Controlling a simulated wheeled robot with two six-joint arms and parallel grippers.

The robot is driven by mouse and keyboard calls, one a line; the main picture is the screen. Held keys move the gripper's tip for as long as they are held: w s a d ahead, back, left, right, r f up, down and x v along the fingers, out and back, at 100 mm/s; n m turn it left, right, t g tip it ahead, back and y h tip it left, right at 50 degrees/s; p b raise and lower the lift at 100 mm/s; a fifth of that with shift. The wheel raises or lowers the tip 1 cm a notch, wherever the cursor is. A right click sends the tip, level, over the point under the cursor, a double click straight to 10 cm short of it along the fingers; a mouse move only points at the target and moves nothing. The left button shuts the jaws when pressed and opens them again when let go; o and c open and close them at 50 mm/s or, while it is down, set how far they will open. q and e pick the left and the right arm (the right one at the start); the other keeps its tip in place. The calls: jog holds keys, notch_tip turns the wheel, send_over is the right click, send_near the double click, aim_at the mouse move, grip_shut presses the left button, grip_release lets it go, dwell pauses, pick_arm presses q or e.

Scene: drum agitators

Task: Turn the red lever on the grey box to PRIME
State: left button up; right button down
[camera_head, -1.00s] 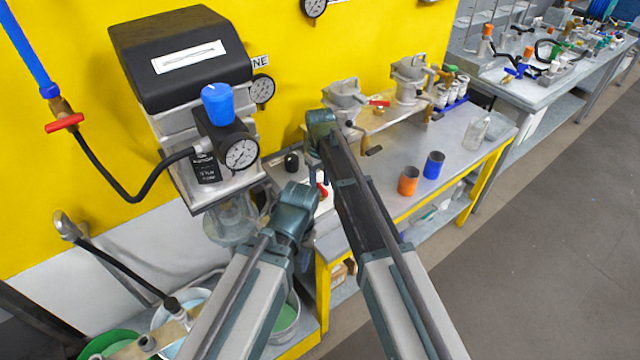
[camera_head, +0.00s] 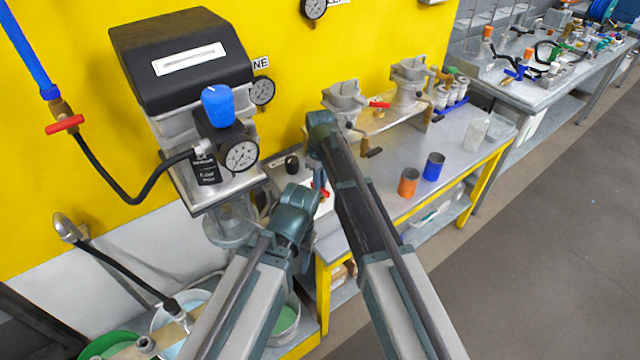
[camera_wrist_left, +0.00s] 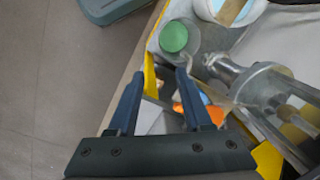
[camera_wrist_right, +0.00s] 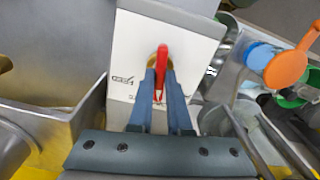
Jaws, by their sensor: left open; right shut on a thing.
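The grey box shows in the right wrist view as a pale box (camera_wrist_right: 197,50) with a round brass-coloured pivot and a red lever (camera_wrist_right: 161,66). My right gripper (camera_wrist_right: 161,78) is shut on the lever, with one finger on each side. Printed marks lie left of the lever and below it; the lower one is partly hidden by a finger, and I cannot read either surely. In the head view the red lever (camera_head: 322,190) is small and partly hidden by my right arm. My left gripper (camera_wrist_left: 160,73) is open and empty, above the floor and bench edge.
A black-topped machine with a blue knob (camera_head: 217,104) and gauge stands left of the box. Orange (camera_head: 408,182) and blue (camera_head: 433,166) cups stand on the bench to the right. Buckets are at lower left. The floor at right is clear.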

jog(key=n, duration=0.6)
jog(key=shift+n, duration=0.4)
dwell(0.4)
jog(key=c, duration=0.9)
grip_release()
jog(key=shift+o, duration=0.2)
jog(key=shift+r, duration=0.1)
notch_tip(320, 180, up, 14)
jog(key=p, duration=1.3)
jog(key=shift+p, duration=0.4)
jog(key=shift+f, duration=0.2)
